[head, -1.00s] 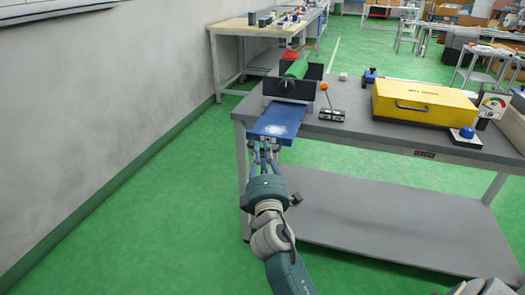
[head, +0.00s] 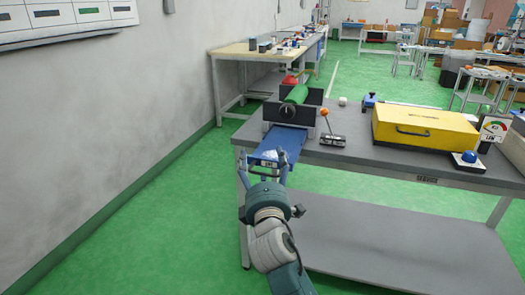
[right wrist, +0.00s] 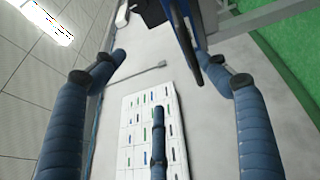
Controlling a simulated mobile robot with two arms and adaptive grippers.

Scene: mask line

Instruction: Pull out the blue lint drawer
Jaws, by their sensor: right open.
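The blue lint drawer (head: 284,139) sticks out of the black machine with the green roller at the left end of the grey table, past its front edge. A whitish patch shows near its front end. My right gripper (head: 268,157) is at that front end, its fingers spread open and overlapping the drawer in the head view. I cannot tell whether they touch it. In the right wrist view the open fingers (right wrist: 158,110) are spread apart, with a narrow dark blue piece, likely the drawer seen edge-on (right wrist: 183,42), between them near the top. My left gripper is out of view.
The green roller (head: 296,95) lies on the machine. An orange-knobbed lever (head: 328,130), a yellow box (head: 425,128) and a blue button (head: 468,157) are farther right on the grey table (head: 355,150). Green floor is free at the left, up to the wall.

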